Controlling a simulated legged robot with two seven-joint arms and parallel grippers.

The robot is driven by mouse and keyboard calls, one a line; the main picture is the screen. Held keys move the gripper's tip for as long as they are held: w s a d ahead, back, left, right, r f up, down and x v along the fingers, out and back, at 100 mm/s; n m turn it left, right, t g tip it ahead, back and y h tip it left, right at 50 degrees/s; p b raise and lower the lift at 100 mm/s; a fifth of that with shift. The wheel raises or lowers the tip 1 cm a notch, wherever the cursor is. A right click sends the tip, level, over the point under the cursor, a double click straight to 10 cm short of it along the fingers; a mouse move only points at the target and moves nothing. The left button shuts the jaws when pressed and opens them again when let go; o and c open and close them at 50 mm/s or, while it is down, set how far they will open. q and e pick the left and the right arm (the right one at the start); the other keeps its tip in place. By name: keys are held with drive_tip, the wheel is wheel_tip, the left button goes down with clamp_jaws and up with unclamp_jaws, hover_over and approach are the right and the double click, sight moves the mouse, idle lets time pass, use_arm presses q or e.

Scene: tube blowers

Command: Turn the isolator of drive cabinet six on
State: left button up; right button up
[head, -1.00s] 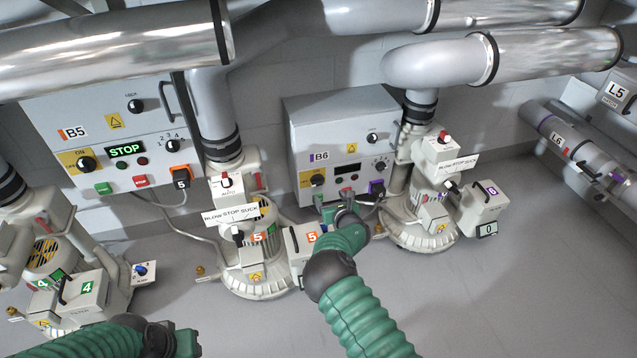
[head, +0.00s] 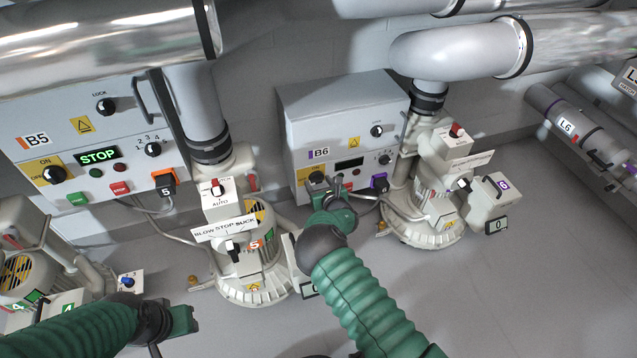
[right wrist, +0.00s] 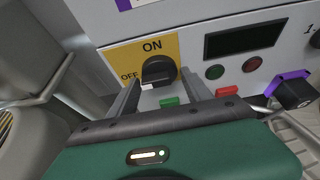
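Cabinet B6 (head: 345,115) is a grey box with a dark display (head: 349,163). Its isolator is a black knob (right wrist: 158,72) on a yellow ON/OFF plate (right wrist: 118,60) in the right wrist view. The knob's white mark shows at its lower left, on the OFF side. My right gripper (right wrist: 160,80) is open, one finger on each side of the knob; I cannot tell whether they touch it. In the head view my right gripper (head: 318,183) partly covers the isolator. My left gripper (head: 182,321) is low at the left, away from the cabinets; its fingers are unclear.
Green (right wrist: 169,102) and red (right wrist: 228,93) buttons sit just below the knob, close to my right gripper. A purple plug (head: 379,182) sticks out at the cabinet's lower right. Cabinet B5 (head: 75,120), lit STOP, and blower five (head: 250,285) stand left. Floor at right is clear.

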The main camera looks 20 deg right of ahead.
drive_tip(key=c, duration=1)
drive_tip(key=shift+o, duration=0.2)
